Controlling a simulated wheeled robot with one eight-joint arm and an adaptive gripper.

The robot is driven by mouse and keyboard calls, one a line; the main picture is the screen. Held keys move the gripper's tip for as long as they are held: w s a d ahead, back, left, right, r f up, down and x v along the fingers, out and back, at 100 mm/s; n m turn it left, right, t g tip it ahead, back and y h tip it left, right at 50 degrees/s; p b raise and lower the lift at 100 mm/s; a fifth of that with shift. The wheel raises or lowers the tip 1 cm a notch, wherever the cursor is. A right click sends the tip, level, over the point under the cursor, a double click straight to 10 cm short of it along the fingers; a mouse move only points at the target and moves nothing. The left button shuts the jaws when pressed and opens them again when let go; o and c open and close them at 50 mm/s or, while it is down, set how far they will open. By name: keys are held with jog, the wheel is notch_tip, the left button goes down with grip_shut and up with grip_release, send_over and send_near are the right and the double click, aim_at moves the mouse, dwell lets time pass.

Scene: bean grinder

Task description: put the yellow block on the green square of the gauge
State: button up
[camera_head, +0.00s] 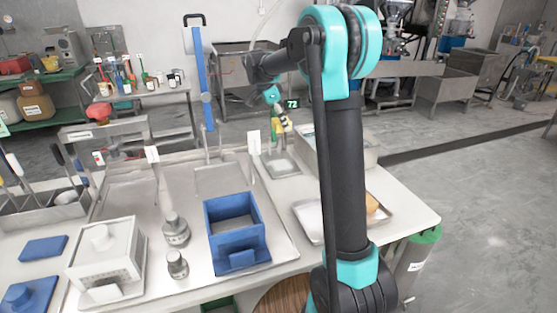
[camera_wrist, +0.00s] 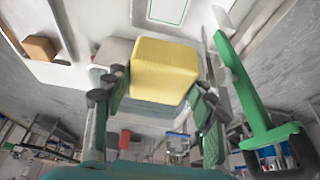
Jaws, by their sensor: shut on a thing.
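My gripper (camera_wrist: 160,86) is shut on the yellow block (camera_wrist: 165,62), with a finger on each side of it in the wrist view. In the head view my gripper (camera_head: 277,118) is small, above the back of the table, and the block there is hard to make out. A white surface with a thin green square outline (camera_wrist: 167,12), likely the gauge's green square, shows at the top edge of the wrist view, apart from the block and partly cut off. A small dark display (camera_head: 292,104) reading 72 is beside my gripper.
A blue open box (camera_head: 235,245), metal weights (camera_head: 176,230) and a white box (camera_head: 103,258) stand on the table's front half. A shallow tray (camera_head: 308,222) is partly hidden behind my arm. A tall blue post (camera_head: 203,80) rises left of my gripper.

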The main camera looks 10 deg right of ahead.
aim_at(285, 164)
notch_tip(285, 164, down, 16)
jog(key=shift+f, duration=0.2)
dwell(0.4)
jog(key=o, duration=1.3)
jog(key=shift+f, duration=0.1)
jog(key=v, duration=1.2)
jog(key=shift+d, duration=0.15)
